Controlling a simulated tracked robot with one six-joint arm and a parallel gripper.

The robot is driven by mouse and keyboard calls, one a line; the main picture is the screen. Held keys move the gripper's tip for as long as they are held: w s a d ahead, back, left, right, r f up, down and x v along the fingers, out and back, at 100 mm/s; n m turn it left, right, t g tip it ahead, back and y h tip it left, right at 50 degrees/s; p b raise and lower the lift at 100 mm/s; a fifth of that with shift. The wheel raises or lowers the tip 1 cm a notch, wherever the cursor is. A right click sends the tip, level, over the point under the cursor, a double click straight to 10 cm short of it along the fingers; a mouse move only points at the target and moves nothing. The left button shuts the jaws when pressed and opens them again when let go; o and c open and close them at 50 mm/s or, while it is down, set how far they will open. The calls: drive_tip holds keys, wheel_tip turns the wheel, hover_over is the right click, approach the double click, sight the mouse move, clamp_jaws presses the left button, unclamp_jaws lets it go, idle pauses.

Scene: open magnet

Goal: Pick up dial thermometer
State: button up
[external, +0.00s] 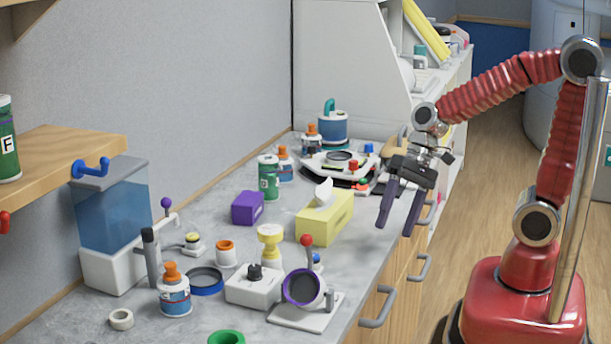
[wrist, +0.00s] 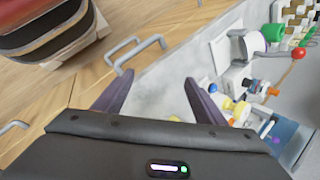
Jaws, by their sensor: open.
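My gripper (external: 394,229) is open and empty, its two dark fingers pointing down above the bench's front edge, right of the yellow tissue box. Both fingers also show in the wrist view (wrist: 156,82), with bare bench and the cabinet front between and beyond them. I cannot pick out the dial thermometer with certainty. A round dark face with a purple rim (external: 300,287) stands on a white base near the front edge, and a flat dark disc with a blue rim (external: 205,281) lies left of it. Neither shows a readable scale. My gripper is apart from both.
A yellow tissue box (external: 325,220), purple box (external: 248,208), white box with a black knob (external: 253,289) and several bottles crowd the grey bench (external: 345,262). A blue tank (external: 113,215) stands at left. Cabinet handles (external: 378,307) jut from the front. Bench right of the tissue box is clear.

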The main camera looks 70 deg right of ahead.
drive_tip(key=w+a+r+m+t+y, duration=0.2)
drive_tip(key=w+a+r+m+t, duration=0.1)
drive_tip(key=w+m, duration=0.5)
drive_tip(key=w+a+r+m+t+y, duration=0.3)
drive_tip(key=w+m, duration=0.5)
drive_tip(key=m, duration=0.1)
drive_tip(key=shift+m, duration=0.4)
drive_tip(key=shift+a, duration=0.1)
drive_tip(key=x, duration=0.8)
drive_tip(key=shift+a, duration=0.2)
drive_tip(key=shift+w+f, duration=0.1)
